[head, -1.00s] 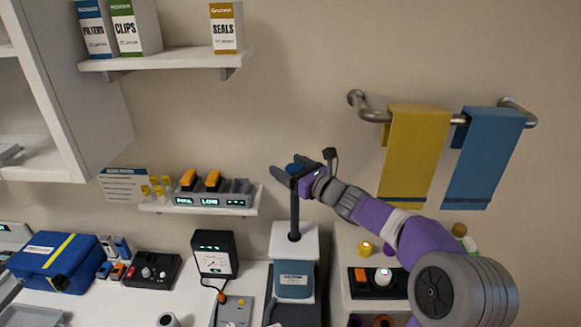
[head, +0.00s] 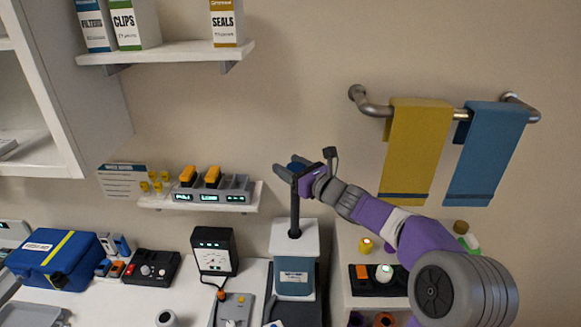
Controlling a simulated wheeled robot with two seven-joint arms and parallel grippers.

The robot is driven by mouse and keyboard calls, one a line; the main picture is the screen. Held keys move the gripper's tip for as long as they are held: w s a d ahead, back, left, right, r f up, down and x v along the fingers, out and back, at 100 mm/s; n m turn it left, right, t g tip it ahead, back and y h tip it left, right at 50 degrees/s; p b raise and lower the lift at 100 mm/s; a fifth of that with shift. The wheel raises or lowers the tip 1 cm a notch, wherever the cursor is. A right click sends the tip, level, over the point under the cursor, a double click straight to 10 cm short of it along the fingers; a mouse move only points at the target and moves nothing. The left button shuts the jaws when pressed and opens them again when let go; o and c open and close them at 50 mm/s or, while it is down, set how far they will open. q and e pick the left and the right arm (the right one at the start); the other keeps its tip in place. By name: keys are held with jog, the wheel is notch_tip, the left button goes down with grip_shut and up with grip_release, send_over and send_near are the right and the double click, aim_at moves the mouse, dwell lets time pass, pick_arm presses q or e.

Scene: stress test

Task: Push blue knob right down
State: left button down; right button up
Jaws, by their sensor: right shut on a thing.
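The blue knob (head: 297,165) sits at the top of an upright black rod (head: 295,208). The rod rises from a white-topped box with a blue-grey front (head: 294,283) on the counter. My right gripper (head: 290,172) is shut on the blue knob, its fingers around it high above the box. The fingers hide part of the knob. A gap of bare rod shows between the gripper and the box top. My left gripper is not in view.
A small shelf (head: 160,205) with a charger dock (head: 212,189) is left of the rod. A black gauge (head: 213,252) stands left of the box. Yellow (head: 415,150) and blue towels (head: 487,155) hang right, above my arm.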

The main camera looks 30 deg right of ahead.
notch_tip(320, 180, down, 14)
jog(key=b, duration=1.3)
jog(key=o, duration=1.4)
jog(key=shift+s+r, duration=0.1)
jog(key=v, duration=0.7)
jog(key=shift+s+d, duration=0.1)
jog(key=shift+s, duration=0.2)
